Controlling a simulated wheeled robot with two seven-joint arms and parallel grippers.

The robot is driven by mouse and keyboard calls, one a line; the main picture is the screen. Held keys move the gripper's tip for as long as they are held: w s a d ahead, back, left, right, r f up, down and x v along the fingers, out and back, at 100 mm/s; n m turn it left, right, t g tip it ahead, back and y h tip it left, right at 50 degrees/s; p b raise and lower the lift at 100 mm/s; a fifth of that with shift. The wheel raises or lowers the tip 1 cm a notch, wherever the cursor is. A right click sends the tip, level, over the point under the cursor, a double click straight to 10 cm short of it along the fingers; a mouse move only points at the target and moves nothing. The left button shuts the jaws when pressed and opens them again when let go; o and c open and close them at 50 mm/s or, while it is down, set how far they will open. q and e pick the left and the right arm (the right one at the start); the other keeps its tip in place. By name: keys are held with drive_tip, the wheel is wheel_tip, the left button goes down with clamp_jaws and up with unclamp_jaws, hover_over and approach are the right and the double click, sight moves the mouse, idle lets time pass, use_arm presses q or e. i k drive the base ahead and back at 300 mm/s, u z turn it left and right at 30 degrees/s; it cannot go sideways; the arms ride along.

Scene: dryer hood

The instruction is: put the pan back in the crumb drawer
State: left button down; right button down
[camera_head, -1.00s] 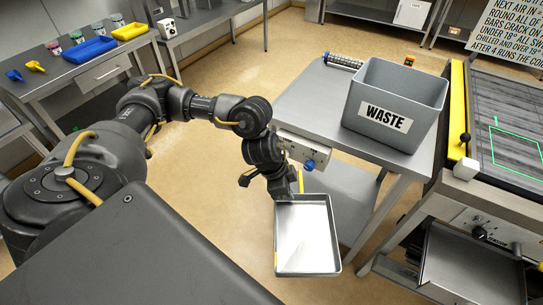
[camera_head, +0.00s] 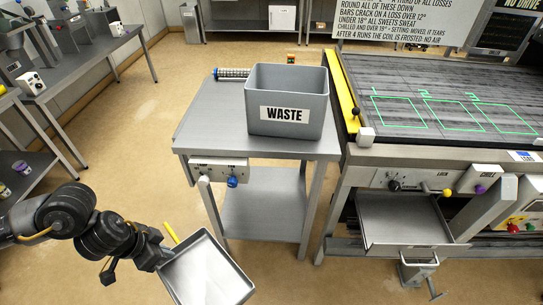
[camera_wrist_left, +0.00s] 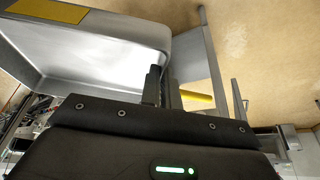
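The pan (camera_head: 208,272) is a shallow, empty grey metal tray at the bottom of the head view, tilted in the air above the floor. My left gripper (camera_head: 160,256) is at its upper left edge and appears shut on its rim. In the left wrist view the fingers (camera_wrist_left: 161,88) meet the edge of the pan (camera_wrist_left: 100,45), which has a yellow patch on its far side. The crumb drawer (camera_head: 405,222) appears to be the pulled-out metal tray under the belt machine, right of the pan and apart from it. My right gripper is out of view.
A steel table (camera_head: 205,130) with a grey waste bin (camera_head: 290,85) stands between the pan and the belt machine (camera_head: 440,90). Its legs and lower shelf (camera_head: 262,205) are near the pan. A crank (camera_head: 418,270) sits below the drawer. Open floor lies left of the table.

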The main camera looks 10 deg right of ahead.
sight(396, 229)
drive_tip(key=u, duration=1.9)
drive_tip(key=k, duration=2.55)
drive_tip(key=z, duration=2.55)
drive_tip(key=i, duration=0.5)
drive_tip(key=u, duration=0.1)
